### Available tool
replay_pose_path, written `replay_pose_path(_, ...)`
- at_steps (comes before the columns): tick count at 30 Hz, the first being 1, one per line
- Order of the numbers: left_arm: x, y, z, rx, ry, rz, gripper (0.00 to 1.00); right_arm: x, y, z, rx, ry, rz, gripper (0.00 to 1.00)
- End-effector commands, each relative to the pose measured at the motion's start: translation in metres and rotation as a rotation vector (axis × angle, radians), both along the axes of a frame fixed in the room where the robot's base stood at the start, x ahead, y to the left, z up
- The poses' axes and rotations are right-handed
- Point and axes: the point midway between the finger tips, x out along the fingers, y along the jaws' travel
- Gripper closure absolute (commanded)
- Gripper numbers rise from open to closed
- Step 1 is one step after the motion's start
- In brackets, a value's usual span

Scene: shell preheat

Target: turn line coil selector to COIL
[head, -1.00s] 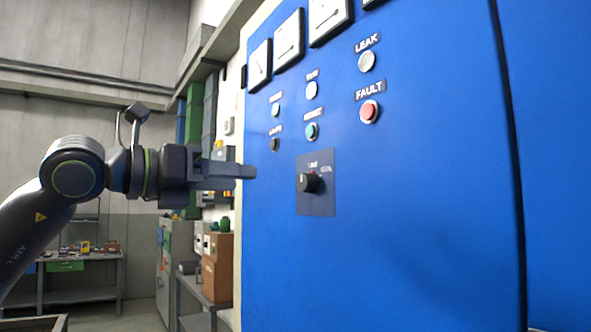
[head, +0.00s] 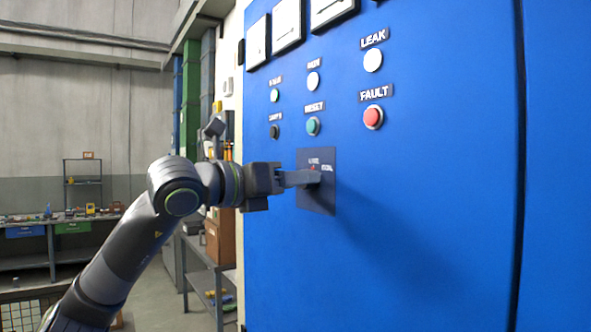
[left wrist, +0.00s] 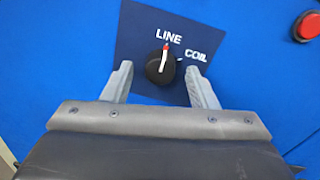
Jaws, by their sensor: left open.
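The line coil selector is a black round knob (left wrist: 160,67) on a dark blue plate (head: 316,200) on the blue cabinet front. In the left wrist view its white pointer with a red tip points up at LINE; COIL is marked to its upper right. My left gripper (left wrist: 160,82) is open, with one finger on each side of the knob, apart from it as far as I can see. My right gripper is not in view.
Above the plate are a green RESET button (head: 313,126), a red FAULT button (head: 373,117), a white LEAK lamp (head: 373,60) and several gauges. The cabinet face right of the plate is bare. A workbench (head: 40,262) stands far left.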

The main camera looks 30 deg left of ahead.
Motion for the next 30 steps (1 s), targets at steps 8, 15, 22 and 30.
replay_pose_path(8, 0.0073, -0.0027, -0.0003, -0.001, 0.001, 0.001, 0.47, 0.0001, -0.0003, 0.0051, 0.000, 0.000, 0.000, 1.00)
replay_pose_path(15, 0.0072, -0.0026, -0.0004, -0.001, 0.001, 0.001, 0.52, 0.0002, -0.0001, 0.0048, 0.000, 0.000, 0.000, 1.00)
replay_pose_path(22, 0.0071, -0.0025, -0.0003, -0.001, 0.001, 0.001, 0.82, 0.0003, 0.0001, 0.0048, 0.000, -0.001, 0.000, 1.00)
replay_pose_path(30, 0.0070, -0.0024, -0.0004, 0.009, -0.004, 0.001, 0.92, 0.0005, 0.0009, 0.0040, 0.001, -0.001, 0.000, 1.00)
